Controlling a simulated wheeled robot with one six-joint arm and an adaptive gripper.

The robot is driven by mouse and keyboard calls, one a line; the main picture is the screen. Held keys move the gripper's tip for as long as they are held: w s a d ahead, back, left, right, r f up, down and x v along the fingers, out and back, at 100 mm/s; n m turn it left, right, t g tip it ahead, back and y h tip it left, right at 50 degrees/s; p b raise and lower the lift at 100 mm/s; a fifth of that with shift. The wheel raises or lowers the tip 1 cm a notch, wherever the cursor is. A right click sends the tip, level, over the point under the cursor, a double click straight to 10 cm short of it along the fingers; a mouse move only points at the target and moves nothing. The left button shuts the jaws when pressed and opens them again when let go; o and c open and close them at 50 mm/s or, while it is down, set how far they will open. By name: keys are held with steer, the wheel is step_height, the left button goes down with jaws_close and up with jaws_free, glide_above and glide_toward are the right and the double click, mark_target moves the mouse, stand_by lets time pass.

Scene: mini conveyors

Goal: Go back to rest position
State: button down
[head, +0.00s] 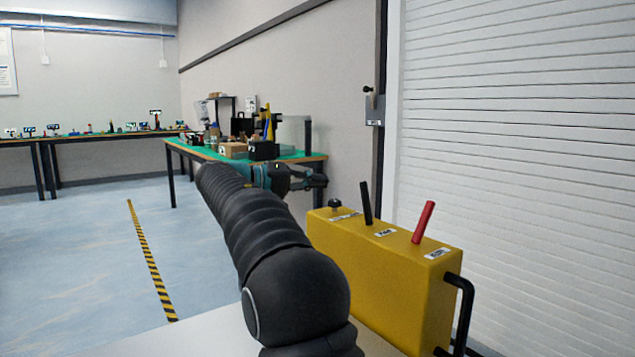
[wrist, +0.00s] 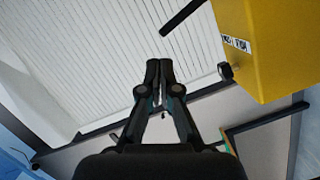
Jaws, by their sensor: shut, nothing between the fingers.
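My gripper (wrist: 159,75) shows in the wrist view with its two black fingers together and nothing between them. In the head view my gripper (head: 318,181) is at the far end of my black arm, pointing right, in front of the green-topped table. A yellow box (head: 385,275) with a black lever (head: 366,203), a red lever (head: 424,222) and a black knob (head: 335,204) stands to the right of my arm. The yellow box also shows at the upper right of the wrist view (wrist: 275,50). My gripper is apart from it.
A table (head: 290,157) with boxes and tools stands behind my gripper. A long bench (head: 90,136) runs along the back left wall. A white roller shutter (head: 520,150) is on the right. The blue floor (head: 80,260) at left is open, with a yellow-black stripe (head: 150,262).

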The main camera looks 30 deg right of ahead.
stand_by(0.5)
